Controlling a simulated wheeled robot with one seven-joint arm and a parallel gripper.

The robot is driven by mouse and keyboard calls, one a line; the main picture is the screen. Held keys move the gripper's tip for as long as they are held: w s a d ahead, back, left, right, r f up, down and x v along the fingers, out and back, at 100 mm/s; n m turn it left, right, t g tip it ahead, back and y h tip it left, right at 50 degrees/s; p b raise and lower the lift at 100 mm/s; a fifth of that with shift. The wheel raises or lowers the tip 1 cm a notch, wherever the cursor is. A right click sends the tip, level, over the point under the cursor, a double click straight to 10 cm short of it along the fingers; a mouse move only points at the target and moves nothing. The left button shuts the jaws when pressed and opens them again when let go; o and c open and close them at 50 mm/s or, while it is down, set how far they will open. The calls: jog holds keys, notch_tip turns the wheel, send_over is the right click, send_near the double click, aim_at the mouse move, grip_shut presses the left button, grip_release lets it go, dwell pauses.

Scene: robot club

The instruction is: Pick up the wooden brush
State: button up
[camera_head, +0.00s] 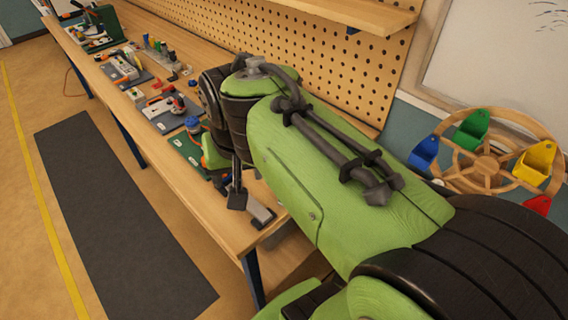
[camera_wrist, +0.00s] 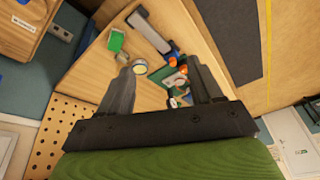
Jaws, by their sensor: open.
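I cannot pick out a wooden brush for certain in either view. My gripper (camera_wrist: 163,72) is open in the wrist view, with its two dark fingers spread above the wooden workbench. No object is visibly held between them. Small items show between and beyond the fingers, including a round jar (camera_wrist: 139,66) close to the left finger. In the head view my green arm hides much of the near end of the workbench (camera_head: 206,198). One dark finger of my gripper (camera_head: 237,194) shows there, above the bench's near end.
A grey bar-shaped object (camera_head: 262,213) lies near the bench's front corner. A wooden wheel with coloured bins (camera_head: 485,165) stands right. The dark floor mat (camera_head: 110,210) is clear.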

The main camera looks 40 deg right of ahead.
jog(key=w+d+m+g+p, duration=0.25)
jog(key=w+d+m, duration=0.35)
jog(key=w+d, duration=0.35)
jog(key=w+d+f+m+y+p, duration=0.25)
jog(key=d+f+m, duration=0.45)
jog(key=d, duration=0.8)
jog(key=shift+n+g, duration=0.3)
jog(key=shift+g, duration=0.15)
jog(key=f, duration=0.5)
jog(key=a+f, duration=0.1)
jog(key=f, duration=0.5)
jog(key=a+f+b, duration=0.1)
jog(key=f, duration=0.5)
jog(key=shift+a+f, duration=0.1)
jog(key=shift+a, duration=0.05)
jog(key=c, duration=1.1)
notch_tip(320, 180, up, 10)
jog(key=shift+r+p, duration=0.1)
jog(key=shift+p, duration=0.2)
jog(key=shift+c, duration=0.2)
